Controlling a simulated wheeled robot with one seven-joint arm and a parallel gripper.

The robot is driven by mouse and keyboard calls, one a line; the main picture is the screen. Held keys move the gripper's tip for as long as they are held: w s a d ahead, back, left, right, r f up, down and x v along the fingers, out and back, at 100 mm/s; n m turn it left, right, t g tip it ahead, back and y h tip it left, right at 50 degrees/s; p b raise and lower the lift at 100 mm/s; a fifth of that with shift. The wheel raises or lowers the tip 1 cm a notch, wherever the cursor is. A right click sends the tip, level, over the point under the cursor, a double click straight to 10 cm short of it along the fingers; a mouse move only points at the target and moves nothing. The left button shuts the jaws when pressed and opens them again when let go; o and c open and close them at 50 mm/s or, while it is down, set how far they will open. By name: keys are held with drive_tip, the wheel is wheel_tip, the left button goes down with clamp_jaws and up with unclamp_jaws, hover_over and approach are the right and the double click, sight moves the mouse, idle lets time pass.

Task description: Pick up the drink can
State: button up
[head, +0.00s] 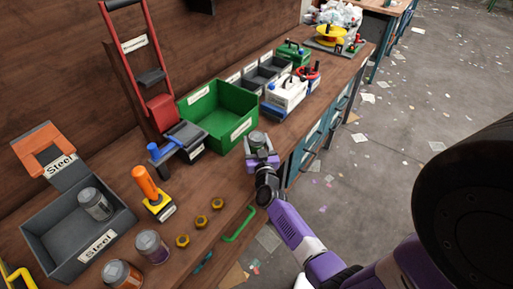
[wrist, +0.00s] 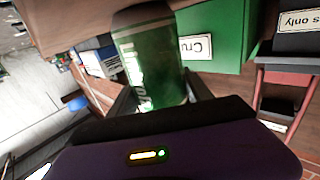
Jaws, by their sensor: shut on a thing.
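The drink can is green with white lettering in the wrist view (wrist: 150,58). In the head view, the can (head: 258,139) shows mainly its grey top, near the bench's front edge. My gripper (head: 263,157) is shut on the can, with one finger on each side of it. The can is in front of the green crate (head: 240,126), which also shows behind it in the wrist view (wrist: 222,38).
A grey bin marked Steel (head: 55,262) holds one can (head: 95,203). Two more cans (head: 151,246) (head: 122,275) stand near it.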

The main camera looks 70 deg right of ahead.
sight(256, 143)
drive_tip(key=shift+r, duration=0.1)
wheel_tip(256, 143, up, 20)
drive_tip(key=p, duration=0.6)
idle(0.4)
drive_tip(key=shift+w, duration=0.1)
